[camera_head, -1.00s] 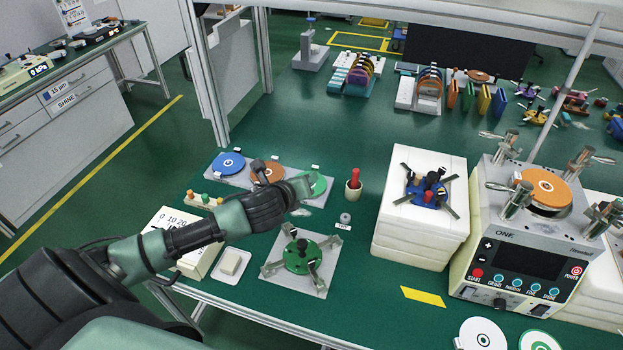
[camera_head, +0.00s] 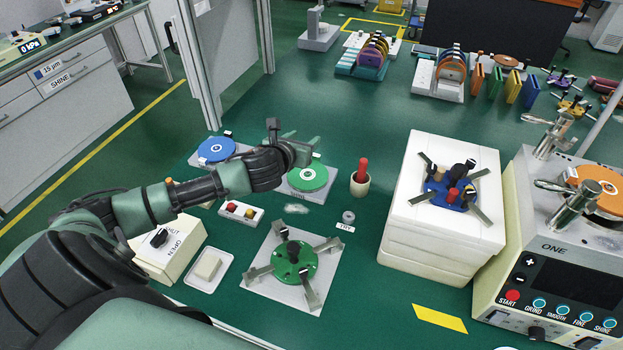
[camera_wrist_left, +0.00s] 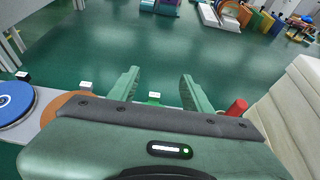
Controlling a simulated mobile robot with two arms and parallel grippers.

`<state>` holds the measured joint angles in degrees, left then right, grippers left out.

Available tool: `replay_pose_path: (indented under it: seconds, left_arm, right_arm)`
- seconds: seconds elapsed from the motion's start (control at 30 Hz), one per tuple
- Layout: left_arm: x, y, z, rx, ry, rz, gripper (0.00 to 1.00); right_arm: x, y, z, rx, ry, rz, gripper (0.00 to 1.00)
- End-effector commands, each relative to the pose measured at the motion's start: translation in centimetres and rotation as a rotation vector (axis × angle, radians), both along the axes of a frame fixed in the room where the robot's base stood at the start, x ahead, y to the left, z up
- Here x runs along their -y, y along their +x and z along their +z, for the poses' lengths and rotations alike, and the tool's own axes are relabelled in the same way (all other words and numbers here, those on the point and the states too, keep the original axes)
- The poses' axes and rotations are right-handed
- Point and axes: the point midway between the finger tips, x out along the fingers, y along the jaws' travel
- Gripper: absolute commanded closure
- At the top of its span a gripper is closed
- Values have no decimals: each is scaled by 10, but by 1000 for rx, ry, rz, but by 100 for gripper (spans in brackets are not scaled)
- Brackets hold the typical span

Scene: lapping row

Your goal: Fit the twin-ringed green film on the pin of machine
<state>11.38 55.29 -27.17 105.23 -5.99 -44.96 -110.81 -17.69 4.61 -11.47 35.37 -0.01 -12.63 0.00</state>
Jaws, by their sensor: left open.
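The green film (camera_head: 308,179) is a round disc with pale ring marks at its centre. It lies on the right end of a grey holder, beside a blue disc (camera_head: 216,149). My left gripper (camera_head: 303,143) is open and empty, raised above and behind the green disc. An orange disc (camera_wrist_left: 62,106) shows partly there. The machine marked ONE (camera_head: 560,240) stands at the right with an orange disc (camera_head: 600,196) on top; I cannot see its pin.
A red-handled pestle in a cup (camera_head: 361,178) stands right of the green disc. A green clamp fixture (camera_head: 294,262) is in front. A yellow strip (camera_head: 440,318) lies near the front edge.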

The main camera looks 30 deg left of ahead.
Motion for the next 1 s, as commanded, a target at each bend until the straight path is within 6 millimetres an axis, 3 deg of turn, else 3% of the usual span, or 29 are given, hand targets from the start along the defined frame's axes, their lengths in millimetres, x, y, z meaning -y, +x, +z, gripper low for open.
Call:
replay_pose_path:
  seconds: [0.03, 0.1, 0.3, 0.47, 0.83, 1.0]
  left_arm:
    - [0, 0, -30, -1, 0, 0, 51]
    - [0, 0, -52, -1, 0, 0, 51]
    - [0, 0, -93, 0, 0, 0, 51]
    - [0, 2, -102, 0, -2, 1, 51]
    - [-6, 31, -114, 0, -3, 2, 51]
    - [-9, 53, -125, 1, -5, 2, 51]
  right_arm:
    - [-1, 1, -29, 1, 1, 0, 55]
    - [-1, 2, -51, 3, 2, -1, 55]
    - [-3, 9, -93, 12, 4, -1, 55]
    - [-3, 9, -101, 12, 4, -1, 55]
    - [-3, 9, -100, 12, 4, -1, 55]
    - [-2, 9, -101, 13, 3, -1, 55]
